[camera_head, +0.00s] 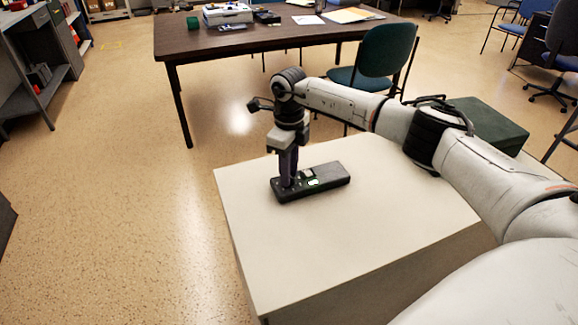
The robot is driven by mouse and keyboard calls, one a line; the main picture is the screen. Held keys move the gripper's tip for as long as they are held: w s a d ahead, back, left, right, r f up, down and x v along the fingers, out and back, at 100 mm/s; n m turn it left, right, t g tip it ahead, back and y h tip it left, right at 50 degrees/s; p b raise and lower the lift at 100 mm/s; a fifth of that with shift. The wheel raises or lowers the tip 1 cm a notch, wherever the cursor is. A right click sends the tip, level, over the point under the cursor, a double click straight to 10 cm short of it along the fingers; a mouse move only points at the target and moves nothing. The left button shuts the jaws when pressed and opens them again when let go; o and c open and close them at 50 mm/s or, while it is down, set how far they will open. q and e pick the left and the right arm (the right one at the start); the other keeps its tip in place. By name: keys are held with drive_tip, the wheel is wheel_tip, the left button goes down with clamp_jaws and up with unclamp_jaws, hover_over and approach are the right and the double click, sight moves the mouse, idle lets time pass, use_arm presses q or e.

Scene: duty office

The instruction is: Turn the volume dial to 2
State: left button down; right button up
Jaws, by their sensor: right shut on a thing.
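A dark flat radio-like device (327,180) lies on a pale table, with a small light label or display on its top. My right gripper (288,183) points straight down over the device's left end. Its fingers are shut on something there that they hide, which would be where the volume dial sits. The dial itself and its number marks are too small and covered to read. My left gripper is not in view.
The pale table (340,245) is otherwise bare in front of the device. A dark green box (487,122) stands behind my right arm. Behind are a brown desk (185,45) with papers and a teal chair (386,50). Grey shelves (40,80) stand at the left.

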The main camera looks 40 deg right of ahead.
drive_tip(key=m+p, duration=0.1)
drive_tip(key=m, duration=0.1)
drive_tip(key=shift+r+m, duration=0.15)
drive_tip(key=shift+m, duration=0.15)
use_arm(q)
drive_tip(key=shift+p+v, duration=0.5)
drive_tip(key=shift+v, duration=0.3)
use_arm(e)
drive_tip(key=shift+m, duration=1.5)
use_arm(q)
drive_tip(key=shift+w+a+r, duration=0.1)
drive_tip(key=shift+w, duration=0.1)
use_arm(e)
drive_tip(key=o, duration=1.1)
drive_tip(key=shift+c, duration=0.2)
